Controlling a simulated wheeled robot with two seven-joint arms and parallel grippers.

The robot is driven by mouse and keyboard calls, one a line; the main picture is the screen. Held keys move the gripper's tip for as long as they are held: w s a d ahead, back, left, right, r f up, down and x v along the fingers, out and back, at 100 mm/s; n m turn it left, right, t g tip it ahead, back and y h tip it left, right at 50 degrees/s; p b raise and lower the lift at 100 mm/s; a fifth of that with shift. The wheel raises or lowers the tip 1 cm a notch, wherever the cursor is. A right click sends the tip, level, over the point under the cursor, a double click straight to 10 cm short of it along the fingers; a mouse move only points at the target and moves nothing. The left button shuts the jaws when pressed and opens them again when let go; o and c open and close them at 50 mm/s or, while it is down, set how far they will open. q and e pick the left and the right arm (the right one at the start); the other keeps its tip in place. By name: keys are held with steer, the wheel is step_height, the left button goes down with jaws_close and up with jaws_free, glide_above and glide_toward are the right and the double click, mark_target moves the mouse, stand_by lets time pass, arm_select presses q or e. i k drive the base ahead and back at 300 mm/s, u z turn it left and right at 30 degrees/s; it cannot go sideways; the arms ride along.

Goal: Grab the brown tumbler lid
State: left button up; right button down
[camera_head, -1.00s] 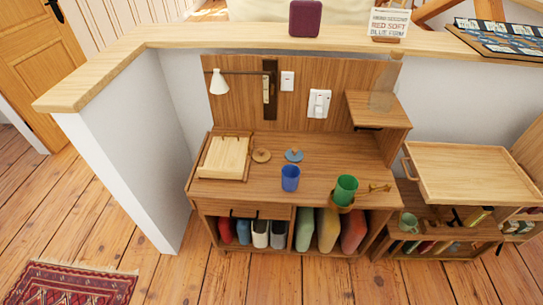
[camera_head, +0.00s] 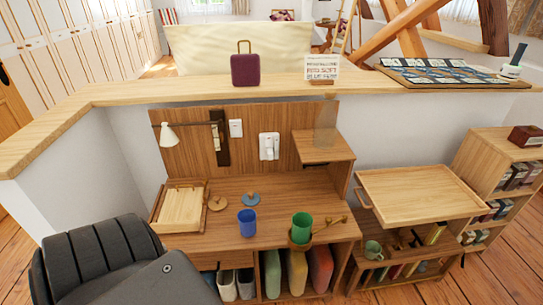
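The brown tumbler lid (camera_head: 217,203) is a small round disc with a knob. It lies flat on the wooden desk (camera_head: 275,187), between a wooden tray and a similar blue lid (camera_head: 250,198). A blue tumbler (camera_head: 247,222) and a green tumbler (camera_head: 302,226) stand upright nearer the desk's front edge. The green one stands in or on a brown holder. Neither gripper shows in view.
The wooden tray (camera_head: 181,207) is at the desk's left. A wall lamp (camera_head: 168,134) hangs above it. A raised shelf (camera_head: 322,147) stands at the desk's right. A trolley with a tray top (camera_head: 420,192) is farther right.

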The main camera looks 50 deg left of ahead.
mark_target(217, 202)
steer(key=z, duration=0.15)
steer(key=i, duration=1.1)
steer(key=u, duration=2.15)
